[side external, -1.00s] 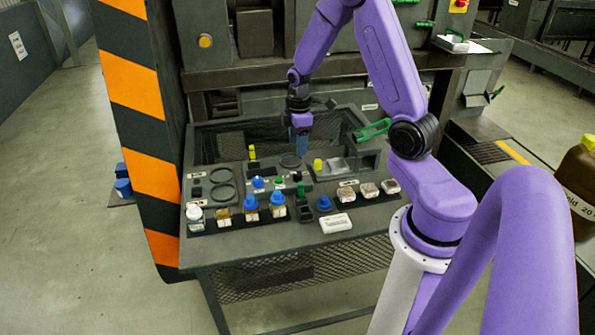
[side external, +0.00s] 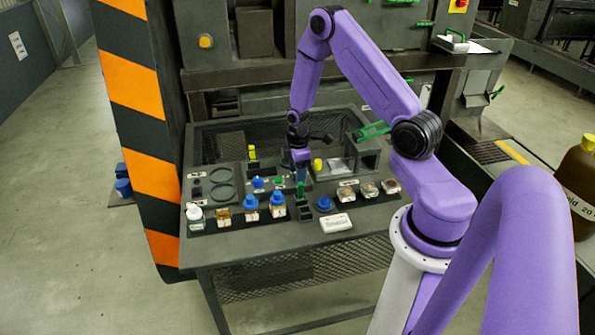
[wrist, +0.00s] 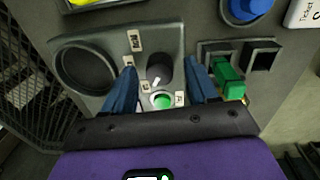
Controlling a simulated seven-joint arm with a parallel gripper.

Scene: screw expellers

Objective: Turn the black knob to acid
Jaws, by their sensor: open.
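The black knob (wrist: 159,67) stands upright on a grey panel in the wrist view, with a small white mark near its lower edge. A label reading Acid (wrist: 134,40) is up and left of it, and smaller labels sit below it. My gripper (wrist: 162,72) is open, its blue fingers to the left and right of the knob with visible gaps. In the side external view my gripper (side external: 301,168) points down over the panel and hides the knob. A green button (wrist: 162,101) lies just below the knob in the wrist view.
A green switch (wrist: 229,74) is close beside my right finger. A round dark recess (wrist: 85,68) is left of the knob. A grey cage wall (side external: 340,122) stands behind.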

